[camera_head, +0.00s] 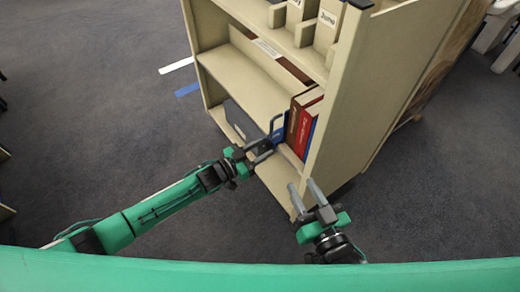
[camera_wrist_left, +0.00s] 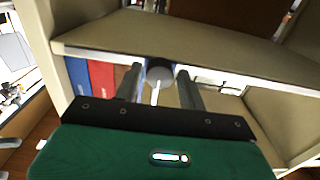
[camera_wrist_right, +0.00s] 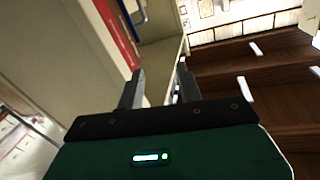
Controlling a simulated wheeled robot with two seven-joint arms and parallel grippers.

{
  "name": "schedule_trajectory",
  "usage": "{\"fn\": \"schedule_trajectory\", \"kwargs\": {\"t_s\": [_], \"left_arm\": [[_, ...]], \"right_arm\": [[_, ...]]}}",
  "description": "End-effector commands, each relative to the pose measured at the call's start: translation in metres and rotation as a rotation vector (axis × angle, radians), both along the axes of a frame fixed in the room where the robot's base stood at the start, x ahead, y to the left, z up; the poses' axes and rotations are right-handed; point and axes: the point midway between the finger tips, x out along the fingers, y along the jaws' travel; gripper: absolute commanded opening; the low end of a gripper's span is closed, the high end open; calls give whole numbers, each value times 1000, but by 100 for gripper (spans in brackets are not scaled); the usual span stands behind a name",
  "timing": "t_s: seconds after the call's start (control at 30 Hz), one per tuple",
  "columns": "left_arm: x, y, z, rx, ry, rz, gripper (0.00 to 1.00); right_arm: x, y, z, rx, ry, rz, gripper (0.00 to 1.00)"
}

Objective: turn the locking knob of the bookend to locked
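The blue bookend (camera_head: 277,128) stands on the lower shelf, against the left side of the upright books (camera_head: 304,118). In the left wrist view a dark round knob (camera_wrist_left: 160,72) with a pale pointer (camera_wrist_left: 155,93) hanging roughly downward shows between the fingertips. My left gripper (camera_head: 265,150) is at the shelf front by the bookend; in its wrist view (camera_wrist_left: 160,82) the fingers are apart on either side of the knob, with no clear contact. My right gripper (camera_head: 307,190) is open and empty in front of the shelf's right side panel.
The beige shelf unit (camera_head: 375,95) has a tall side panel on the right. A dark grey box (camera_head: 240,122) lies on the lower shelf left of the bookend.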

Motion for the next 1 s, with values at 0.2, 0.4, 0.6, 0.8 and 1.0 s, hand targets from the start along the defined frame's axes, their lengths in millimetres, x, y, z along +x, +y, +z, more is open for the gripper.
{"fn": "schedule_trajectory", "kwargs": {"t_s": [0.2, 0.4, 0.6, 0.8, 1.0], "left_arm": [[0, 0, 0, 0, 0, 0, 7], [0, 0, 0, 9, -13, 0, 7], [0, 0, 0, 56, -75, 0, 7], [0, 1, -1, 145, -194, 1, 7], [0, 1, 0, 253, -347, 1, 7]], "right_arm": [[0, 0, 0, 0, 0, 0, 36], [0, 0, 0, -1, 4, 1, 36], [-3, 2, -5, -9, 38, 8, 36], [-9, 5, -18, -24, 104, 21, 36], [-18, 8, -35, -40, 177, 36, 36]]}}
